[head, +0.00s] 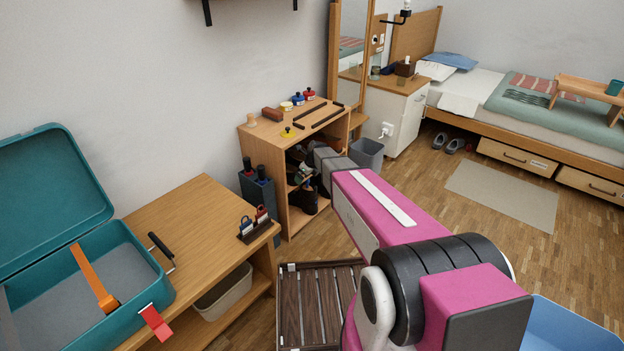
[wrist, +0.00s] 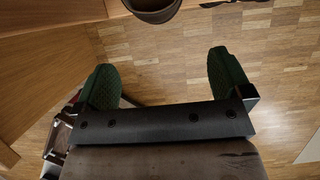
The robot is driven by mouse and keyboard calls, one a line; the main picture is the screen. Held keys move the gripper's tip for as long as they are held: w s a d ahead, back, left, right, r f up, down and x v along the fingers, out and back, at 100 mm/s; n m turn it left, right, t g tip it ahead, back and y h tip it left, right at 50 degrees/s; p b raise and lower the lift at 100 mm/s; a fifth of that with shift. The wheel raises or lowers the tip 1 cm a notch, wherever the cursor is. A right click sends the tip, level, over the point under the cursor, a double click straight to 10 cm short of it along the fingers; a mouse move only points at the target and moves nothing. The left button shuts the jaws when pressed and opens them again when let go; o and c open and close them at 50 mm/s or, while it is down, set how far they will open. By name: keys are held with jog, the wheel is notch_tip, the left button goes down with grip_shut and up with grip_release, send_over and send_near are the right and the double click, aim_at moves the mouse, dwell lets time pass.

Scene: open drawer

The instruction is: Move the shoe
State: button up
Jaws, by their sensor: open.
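A pair of grey shoes (head: 453,144) stands on the floor beside the bed. Several dark shoes (head: 303,198) sit on the shelves of the open wooden cabinet (head: 268,178), partly hidden by my arm. Which shoe is meant cannot be told. My gripper (wrist: 165,80) shows in the wrist view with its two green fingers spread wide; only floor shows between them. I see no shoe clearly in the wrist view.
A grey bin (head: 367,153) stands right of the cabinet. A slatted dark rack (head: 318,312) lies in front, below my arm. A teal case (head: 150,290) lies open on the low table (head: 180,222).

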aim_at(294, 170)
jog(key=w+a, duration=0.5)
jog(key=shift+w, duration=0.2)
jog(key=shift+a+f, duration=0.1)
jog(key=shift+f, duration=0.5)
jog(key=shift+x, duration=0.85)
jog(key=c, duration=1.2)
jog(key=shift+c, duration=0.2)
jog(key=shift+s+a, duration=0.1)
jog(key=shift+a, duration=0.05)
